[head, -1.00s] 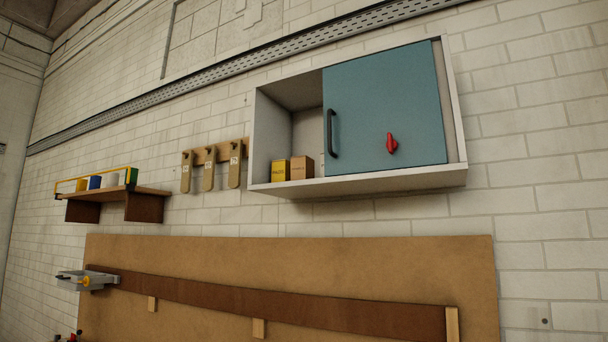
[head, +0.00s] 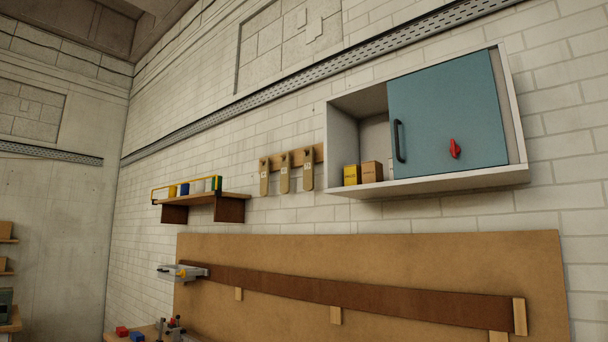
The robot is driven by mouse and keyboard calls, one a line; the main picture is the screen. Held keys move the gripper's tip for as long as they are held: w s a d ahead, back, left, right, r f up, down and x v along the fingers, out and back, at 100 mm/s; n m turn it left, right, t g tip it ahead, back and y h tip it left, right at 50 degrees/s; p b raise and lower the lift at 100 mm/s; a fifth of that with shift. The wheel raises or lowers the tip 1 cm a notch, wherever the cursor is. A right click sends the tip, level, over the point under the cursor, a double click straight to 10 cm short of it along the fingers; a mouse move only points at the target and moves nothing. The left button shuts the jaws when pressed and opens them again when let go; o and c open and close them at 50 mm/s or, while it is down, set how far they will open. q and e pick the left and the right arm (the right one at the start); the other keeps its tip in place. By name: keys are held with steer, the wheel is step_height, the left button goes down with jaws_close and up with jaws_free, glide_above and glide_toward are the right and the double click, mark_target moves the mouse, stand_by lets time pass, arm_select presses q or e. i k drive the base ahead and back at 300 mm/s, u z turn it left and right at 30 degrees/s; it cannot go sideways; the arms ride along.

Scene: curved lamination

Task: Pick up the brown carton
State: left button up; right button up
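The brown carton (head: 372,172) stands upright on the floor of the white wall cabinet (head: 430,190), in its open left part. A yellow carton (head: 352,175) stands just left of it, close beside it. The cabinet's blue-grey door (head: 448,110) covers the right part; it has a black handle (head: 399,141) and a red knob (head: 455,148). Neither of my grippers shows in the head view.
A wall shelf (head: 230,195) with several small coloured items and a yellow rail is at left. Tags (head: 284,172) hang between shelf and cabinet. Below, a brown board (head: 370,250) carries a long curved dark strip (head: 370,294). A bench corner (head: 145,333) holds small parts.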

mark_target(371, 171)
steer(key=u, duration=1.45)
steer(key=i, duration=2)
steer(key=z, duration=1.4)
steer(key=i, duration=0.7)
steer(key=z, duration=0.7)
